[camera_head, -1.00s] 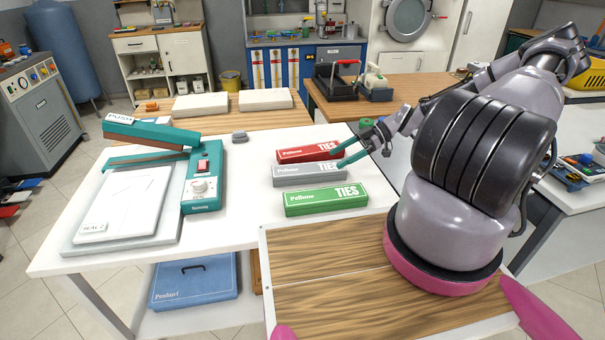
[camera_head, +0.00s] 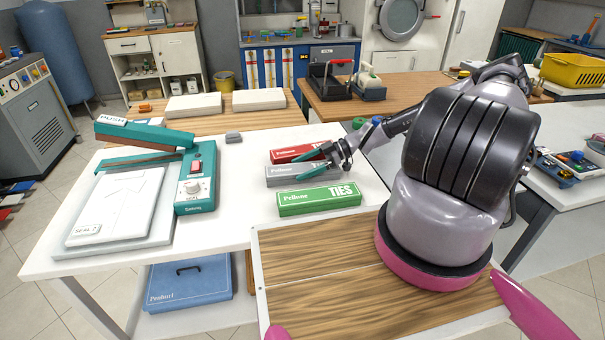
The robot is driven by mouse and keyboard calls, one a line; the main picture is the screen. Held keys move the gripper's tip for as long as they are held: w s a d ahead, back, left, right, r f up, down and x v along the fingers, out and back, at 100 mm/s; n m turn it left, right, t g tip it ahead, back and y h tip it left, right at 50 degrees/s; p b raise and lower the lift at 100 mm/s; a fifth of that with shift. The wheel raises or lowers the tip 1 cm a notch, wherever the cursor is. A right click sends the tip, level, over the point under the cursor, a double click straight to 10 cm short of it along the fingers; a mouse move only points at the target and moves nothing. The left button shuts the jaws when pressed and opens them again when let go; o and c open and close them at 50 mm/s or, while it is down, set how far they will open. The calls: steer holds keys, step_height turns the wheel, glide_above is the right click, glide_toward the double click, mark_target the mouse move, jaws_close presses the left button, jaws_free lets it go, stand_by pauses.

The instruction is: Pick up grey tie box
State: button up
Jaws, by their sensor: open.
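The grey tie box (camera_head: 290,177) lies on the white table between a red tie box (camera_head: 287,155) behind it and a green tie box (camera_head: 312,199) in front. My gripper (camera_head: 313,164), with teal fingers, reaches in from the right over the grey box's right part. Its fingers are spread apart, one toward the red box side and one toward the green box side. It holds nothing. The fingers and wrist hide the right end of the grey box and part of the red box. I cannot tell whether the fingers touch the grey box.
A teal sealing press (camera_head: 197,178) with a white packet stands to the left on the white table (camera_head: 238,225). A small grey object (camera_head: 233,137) lies behind it. A blue case (camera_head: 189,283) sits on the shelf below. The tabletop between press and boxes is clear.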

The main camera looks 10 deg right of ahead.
steer(key=shift+a+f, duration=0.2)
steer(key=shift+a, duration=0.2)
steer(key=shift+c, duration=0.3)
steer(key=shift+r, duration=0.1)
steer(key=c, duration=1.2)
